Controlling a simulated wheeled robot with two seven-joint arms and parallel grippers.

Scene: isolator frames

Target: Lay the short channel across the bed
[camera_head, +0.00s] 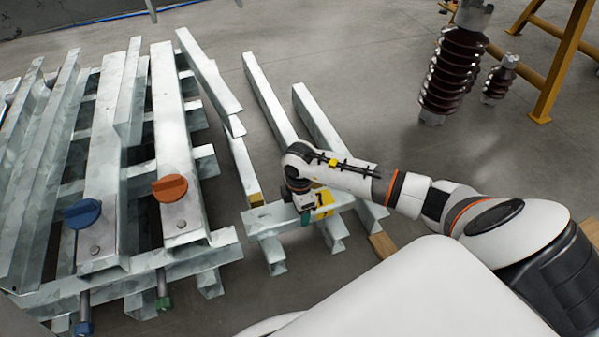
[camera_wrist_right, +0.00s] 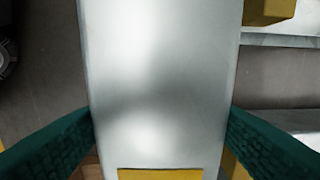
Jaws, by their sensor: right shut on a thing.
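A short galvanised channel (camera_head: 267,220) lies crosswise over the near part of the bed in the head view. The bed has long grey rails (camera_head: 265,90) running away from me. My right gripper (camera_head: 307,214) is shut on the channel from above, near its middle. In the right wrist view the channel (camera_wrist_right: 160,70) fills the centre, with a green finger of the right gripper (camera_wrist_right: 160,125) along each side. A yellow patch shows at the bottom edge there. I cannot tell whether the channel touches the rails. My left gripper is out of view.
To the left is a larger rack of galvanised channels (camera_head: 105,180) with an orange knob (camera_head: 170,188) and a blue knob (camera_head: 82,213). Brown ribbed insulators (camera_head: 453,75) and a yellow stand (camera_head: 560,60) are at the back right. Open grey floor lies between.

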